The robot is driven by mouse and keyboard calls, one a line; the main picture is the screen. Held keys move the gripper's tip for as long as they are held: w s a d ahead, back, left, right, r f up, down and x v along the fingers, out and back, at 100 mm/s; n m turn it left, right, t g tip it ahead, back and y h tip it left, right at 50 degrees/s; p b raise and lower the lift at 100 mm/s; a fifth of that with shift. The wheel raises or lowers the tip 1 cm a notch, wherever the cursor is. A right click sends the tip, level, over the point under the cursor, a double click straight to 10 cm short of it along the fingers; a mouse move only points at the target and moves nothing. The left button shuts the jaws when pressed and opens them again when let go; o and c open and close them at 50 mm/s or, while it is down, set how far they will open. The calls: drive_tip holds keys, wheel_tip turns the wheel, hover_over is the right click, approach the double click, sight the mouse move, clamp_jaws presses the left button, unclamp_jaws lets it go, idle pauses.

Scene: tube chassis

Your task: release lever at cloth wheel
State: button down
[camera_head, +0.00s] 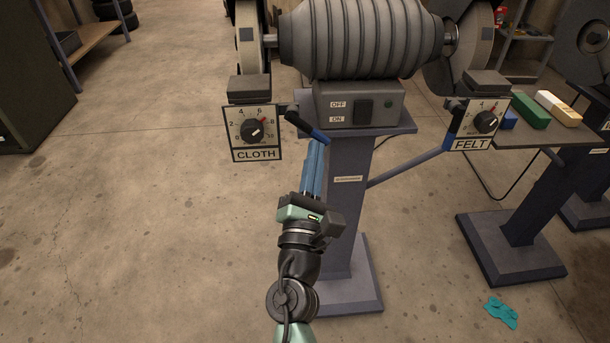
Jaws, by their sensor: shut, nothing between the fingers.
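The cloth wheel (249,38) is at the left end of the ribbed grey motor. Below it hangs a dial panel labelled CLOTH (252,131), with a black knob. A lever (307,127) with a black end and a blue shaft sits just right of that panel, sloping down to the right. My gripper (316,146) has blue fingers, closed together and empty. Its fingertips are at the lower end of the lever in the picture; I cannot tell whether they touch it.
The grinder's pedestal (345,200) stands right behind my arm. An OFF/ON switch box (362,104) is above it. The FELT panel (475,125) and felt wheel (478,45) are on the right, near a small shelf with coloured bars (533,110). Open floor lies to the left.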

drive_tip(key=n+y+b, duration=0.1)
drive_tip(key=d+r+n+b, duration=0.1)
drive_tip(key=n, duration=0.1)
drive_tip(key=n+t+y+b, duration=0.1)
drive_tip(key=n, duration=0.1)
drive_tip(key=shift+d+r+y, duration=0.15)
drive_tip(key=shift+d+y, duration=0.1)
drive_tip(key=shift+y, duration=0.05)
drive_tip(key=shift+r+n, duration=0.1)
drive_tip(key=shift+n, duration=0.4)
drive_tip(key=shift+d+r+n+y+b, duration=0.15)
drive_tip(key=shift+r+n+y+b, duration=0.2)
drive_tip(key=shift+n, duration=0.4)
drive_tip(key=shift+d+r+n+y+b, duration=0.2)
drive_tip(key=shift+n+y+b, duration=0.15)
drive_tip(key=shift+n+y, duration=0.3)
drive_tip(key=shift+d+r+n+y+b, duration=0.2)
drive_tip(key=shift+n+y+b, duration=0.2)
drive_tip(key=shift+n, duration=0.4)
